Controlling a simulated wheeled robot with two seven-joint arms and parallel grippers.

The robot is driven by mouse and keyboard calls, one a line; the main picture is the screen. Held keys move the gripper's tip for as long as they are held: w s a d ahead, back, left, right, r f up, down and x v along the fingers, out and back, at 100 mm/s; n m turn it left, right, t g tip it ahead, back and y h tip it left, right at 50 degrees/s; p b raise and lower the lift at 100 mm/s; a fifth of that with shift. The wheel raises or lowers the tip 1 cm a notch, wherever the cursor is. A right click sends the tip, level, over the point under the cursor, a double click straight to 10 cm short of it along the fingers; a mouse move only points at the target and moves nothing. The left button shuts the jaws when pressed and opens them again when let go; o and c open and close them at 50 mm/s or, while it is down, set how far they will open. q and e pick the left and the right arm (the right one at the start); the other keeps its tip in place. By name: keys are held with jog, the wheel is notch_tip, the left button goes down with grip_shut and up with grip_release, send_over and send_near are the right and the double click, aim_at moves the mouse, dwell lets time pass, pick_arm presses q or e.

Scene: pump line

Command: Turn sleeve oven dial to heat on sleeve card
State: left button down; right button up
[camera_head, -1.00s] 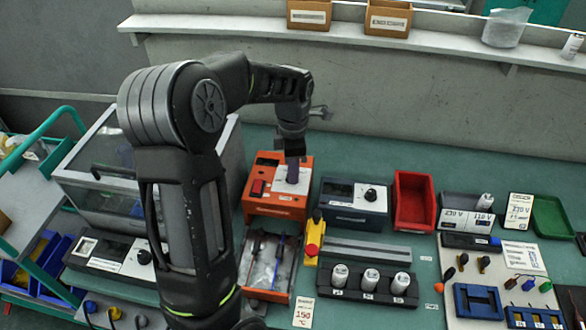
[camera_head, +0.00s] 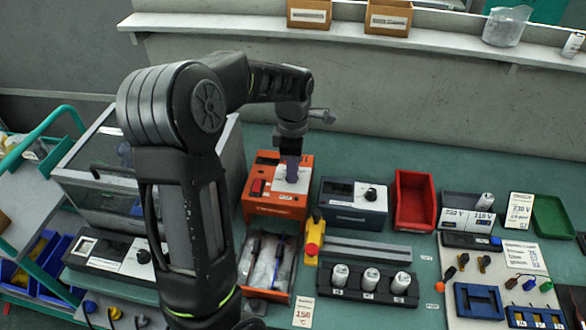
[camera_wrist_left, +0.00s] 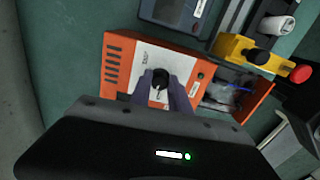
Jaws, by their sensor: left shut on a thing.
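The sleeve oven is an orange box (camera_head: 277,208) with a white top panel, a red switch and an open front tray of tools. It also shows in the left wrist view (camera_wrist_left: 116,72). Its black dial (camera_wrist_left: 160,84) sits on the white panel. My left gripper (camera_head: 292,172) points down onto the panel, and in the left wrist view its purple fingers (camera_wrist_left: 160,92) are closed around the dial. The dial's marking is hidden between the fingers. The sleeve card (camera_head: 304,312) stands at the front and reads 150 °C. My right gripper is not in view.
A dark blue-grey box (camera_head: 353,204) with its own knob stands right of the oven. A yellow block with a red button (camera_head: 313,240) is close to the oven's front right. A red bin (camera_head: 414,200) and a row of white cylinders (camera_head: 371,279) lie farther right.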

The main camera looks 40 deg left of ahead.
pick_arm(q)
jog(key=m, duration=0.4)
jog(key=m+b, duration=0.1)
jog(key=m, duration=0.4)
jog(key=shift+s, duration=0.1)
jog(key=shift+m, duration=0.3)
jog(key=c, duration=1.2)
grip_release()
jog(key=shift+r, duration=0.15)
notch_tip(320, 180, up, 8)
jog(key=shift+f+b, duration=0.2)
jog(key=shift+b, duration=0.2)
